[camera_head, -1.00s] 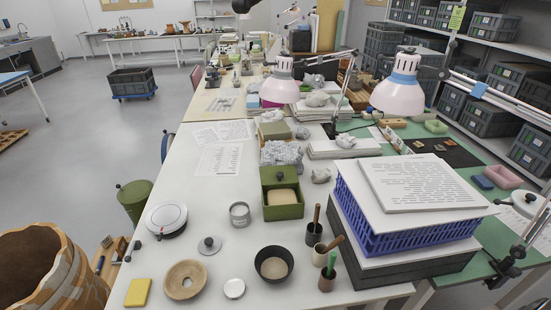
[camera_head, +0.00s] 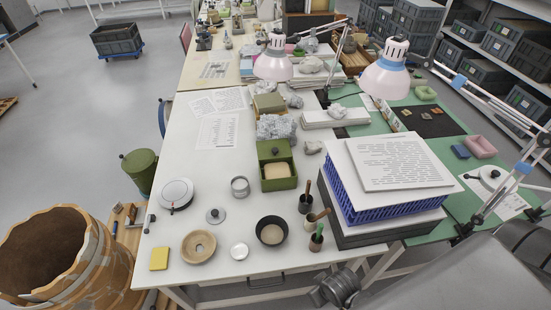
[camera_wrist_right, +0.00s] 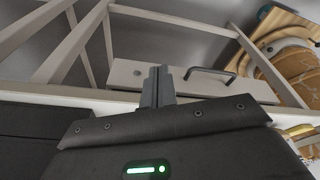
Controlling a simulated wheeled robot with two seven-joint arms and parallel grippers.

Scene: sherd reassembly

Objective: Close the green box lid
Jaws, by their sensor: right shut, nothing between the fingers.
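The green box (camera_head: 279,179) stands on the white table, in the middle of the head view. Its lid (camera_head: 273,151) is raised at the back, with a dark knob on it. A tan block (camera_head: 276,171) shows inside the open box. My right gripper (camera_wrist_right: 158,84) shows in the right wrist view with its fingers together and nothing between them, below the table top in front of a drawer front with a handle. In the head view part of my right arm is at the lower right, well short of the box. My left gripper is not in view.
Right of the box, a blue crate (camera_head: 377,204) carries a board and a printed sheet. Brushes in cups (camera_head: 305,202), a black bowl (camera_head: 271,232), a tin (camera_head: 239,186) and a loose knobbed lid (camera_head: 215,215) stand near the box. Desk lamps (camera_head: 385,78) overhang behind.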

